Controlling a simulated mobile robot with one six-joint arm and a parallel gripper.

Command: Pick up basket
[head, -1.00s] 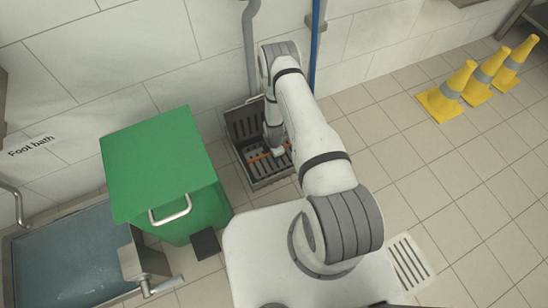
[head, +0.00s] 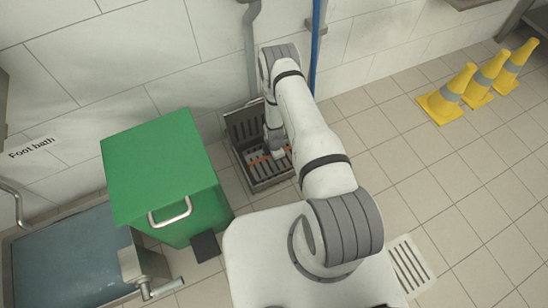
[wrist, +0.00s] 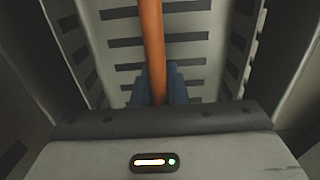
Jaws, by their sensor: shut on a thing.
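The basket (head: 245,122) is a grey slotted container with an orange handle, by the wall in the middle of the head view. My arm reaches over it and hides part of it. In the wrist view the orange handle (wrist: 152,40) runs down between the dark fingers of my gripper (wrist: 160,86), with the slotted grey floor of the basket below. My gripper is shut on the handle. The fingertips are partly hidden behind the wrist housing. I cannot tell whether the basket is clear of the floor.
A green bin (head: 158,165) with a metal handle stands close left of the basket. A foot bath (head: 70,255) lies farther left. Pipes (head: 250,50) run up the wall behind. Yellow cones (head: 447,98) stand at the far right. The tiled floor to the right is mostly free.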

